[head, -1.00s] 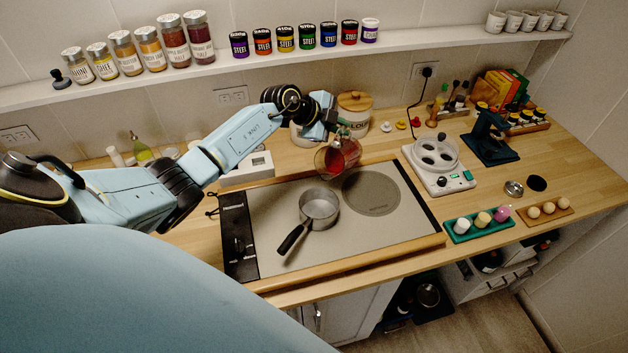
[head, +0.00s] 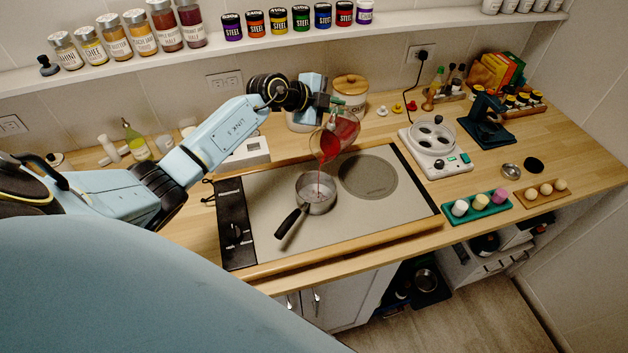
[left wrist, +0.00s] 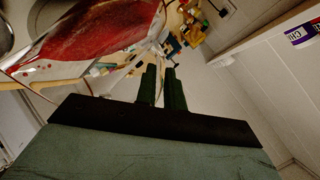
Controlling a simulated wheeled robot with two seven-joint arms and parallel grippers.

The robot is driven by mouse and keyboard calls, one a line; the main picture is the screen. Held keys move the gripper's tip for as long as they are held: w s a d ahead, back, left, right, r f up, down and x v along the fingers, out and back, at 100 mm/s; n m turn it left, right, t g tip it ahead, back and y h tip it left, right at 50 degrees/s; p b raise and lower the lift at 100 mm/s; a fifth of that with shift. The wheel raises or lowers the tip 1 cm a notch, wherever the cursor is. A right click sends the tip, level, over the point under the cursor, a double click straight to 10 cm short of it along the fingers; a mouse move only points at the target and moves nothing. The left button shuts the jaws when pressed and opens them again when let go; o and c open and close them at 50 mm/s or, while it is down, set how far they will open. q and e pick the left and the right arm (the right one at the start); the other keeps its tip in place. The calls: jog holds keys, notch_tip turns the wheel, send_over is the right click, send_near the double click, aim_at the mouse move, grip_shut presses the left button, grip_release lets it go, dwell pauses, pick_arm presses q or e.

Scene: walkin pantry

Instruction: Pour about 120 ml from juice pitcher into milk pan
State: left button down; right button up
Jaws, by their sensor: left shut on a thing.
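The juice pitcher (head: 338,138) is clear with red juice in it. It is tilted above the milk pan, and a thin red stream falls from its lip into the pan. The milk pan (head: 316,193) is a small steel pan with a black handle, standing on the cooktop (head: 340,225). My left gripper (head: 338,108) is shut on the pitcher from behind and above. In the left wrist view the pitcher (left wrist: 95,35) lies tipped beyond the gripper fingers (left wrist: 162,88), with red juice along its wall. My right gripper is not in view.
A white egg cooker (head: 436,150) stands right of the cooktop. A flour canister (head: 350,93) stands behind the pitcher. Egg trays (head: 478,212) sit at the front right. A shelf of jars (head: 300,32) runs along the wall. The cooktop around the pan is clear.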

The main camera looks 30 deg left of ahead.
pick_arm(q)
jog(key=shift+s+r+t+b, duration=0.2)
jog(key=shift+r+t+b, duration=0.1)
jog(key=shift+r+b, duration=0.15)
jog(key=shift+s+r, duration=0.1)
jog(key=shift+s, duration=0.05)
jog(key=shift+s+d+r+m+t+p, duration=0.15)
jog(key=shift+s+r+t+p, duration=0.1)
jog(key=shift+s, duration=0.25)
jog(key=shift+s+d+r+m+t+p, duration=0.15)
jog(key=shift+s+t, duration=0.1)
jog(key=shift+s, duration=0.2)
dwell(1.1)
